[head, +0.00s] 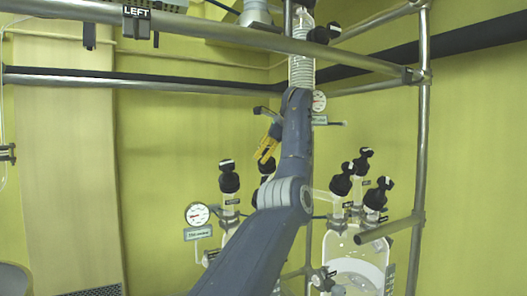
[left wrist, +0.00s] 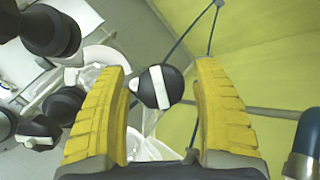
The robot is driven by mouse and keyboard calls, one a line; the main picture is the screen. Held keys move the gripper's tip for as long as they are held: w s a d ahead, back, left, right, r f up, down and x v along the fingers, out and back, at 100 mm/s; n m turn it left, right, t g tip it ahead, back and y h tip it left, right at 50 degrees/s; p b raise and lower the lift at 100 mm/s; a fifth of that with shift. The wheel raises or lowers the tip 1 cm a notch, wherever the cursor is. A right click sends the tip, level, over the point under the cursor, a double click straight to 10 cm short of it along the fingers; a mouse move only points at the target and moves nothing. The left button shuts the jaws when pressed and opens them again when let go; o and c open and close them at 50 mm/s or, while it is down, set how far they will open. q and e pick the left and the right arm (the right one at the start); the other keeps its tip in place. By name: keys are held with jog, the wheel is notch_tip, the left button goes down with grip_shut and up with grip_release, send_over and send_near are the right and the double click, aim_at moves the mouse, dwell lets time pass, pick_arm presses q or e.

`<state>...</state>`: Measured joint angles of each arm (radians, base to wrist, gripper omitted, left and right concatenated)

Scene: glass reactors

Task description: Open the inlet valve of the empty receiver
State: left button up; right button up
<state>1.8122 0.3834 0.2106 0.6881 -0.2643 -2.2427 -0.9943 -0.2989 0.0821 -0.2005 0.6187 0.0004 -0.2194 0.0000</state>
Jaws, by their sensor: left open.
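In the left wrist view my left gripper (left wrist: 160,78) is open, with a black valve knob (left wrist: 164,86) bearing a white bar between its yellow fingers; gaps show on both sides. In the head view the gripper (head: 266,150) points down above a black knob (head: 267,169), partly hidden by my arm. Another black knob (head: 229,179) stands to its left. Several more black knobs (head: 342,181) top the glass vessel (head: 340,243) at right. The glassware behind my arm is mostly hidden, so I cannot tell which receiver is empty. My right gripper is not in view.
Metal rails (head: 225,42) cross the top, with a LEFT sign (head: 137,20); an upright pole (head: 421,130) stands at right. Dial gauges sit at left (head: 197,214) and above (head: 319,101). More black knobs (left wrist: 50,32) lie left of the fingers in the wrist view.

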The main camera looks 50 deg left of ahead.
pick_arm(q)
jog(key=v, duration=1.2)
jog(key=shift+a, duration=0.1)
